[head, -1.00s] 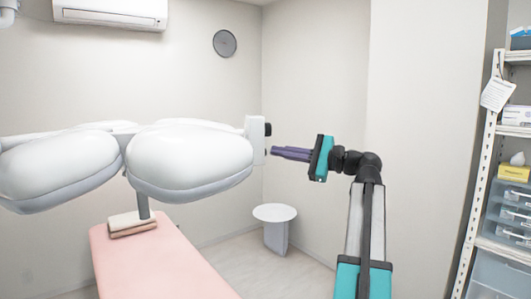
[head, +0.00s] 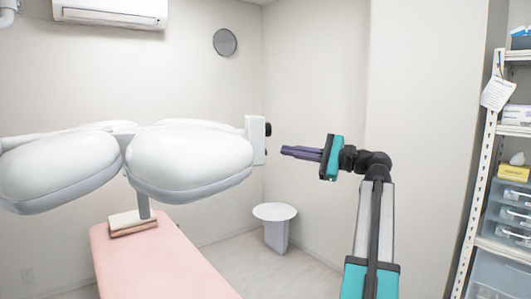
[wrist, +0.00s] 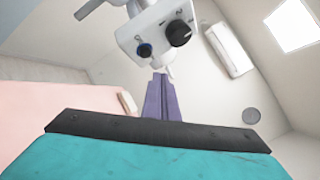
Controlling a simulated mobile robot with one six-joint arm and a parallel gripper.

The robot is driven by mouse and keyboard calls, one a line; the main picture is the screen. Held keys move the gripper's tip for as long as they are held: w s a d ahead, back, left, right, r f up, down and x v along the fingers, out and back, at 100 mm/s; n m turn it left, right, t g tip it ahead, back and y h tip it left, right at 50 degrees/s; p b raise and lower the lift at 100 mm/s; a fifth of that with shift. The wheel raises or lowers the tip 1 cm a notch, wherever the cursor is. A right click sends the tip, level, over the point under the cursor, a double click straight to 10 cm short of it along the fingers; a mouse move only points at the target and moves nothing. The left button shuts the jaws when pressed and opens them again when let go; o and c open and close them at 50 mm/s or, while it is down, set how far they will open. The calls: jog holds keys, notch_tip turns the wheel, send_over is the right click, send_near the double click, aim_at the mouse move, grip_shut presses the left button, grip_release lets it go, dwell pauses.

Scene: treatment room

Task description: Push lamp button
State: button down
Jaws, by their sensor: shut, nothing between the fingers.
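The white lamp (head: 190,158) hangs over the pink bed in the head view, its large rounded heads side by side. Its control box (head: 256,139) is at the right end, with a dark knob on its right side. In the wrist view my fingertips (wrist: 160,76) appear just below the box.
The pink bed (head: 155,262) with a folded towel (head: 132,222) lies below the lamp. A small round white table (head: 275,212) stands behind. A storage shelf (head: 483,190) is at the right. The space around my gripper is clear.

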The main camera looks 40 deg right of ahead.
jog(key=shift+s+d, duration=0.25)
jog(key=shift+d, duration=0.25)
jog(key=shift+s+d, duration=0.25)
jog(key=shift+d, duration=0.2)
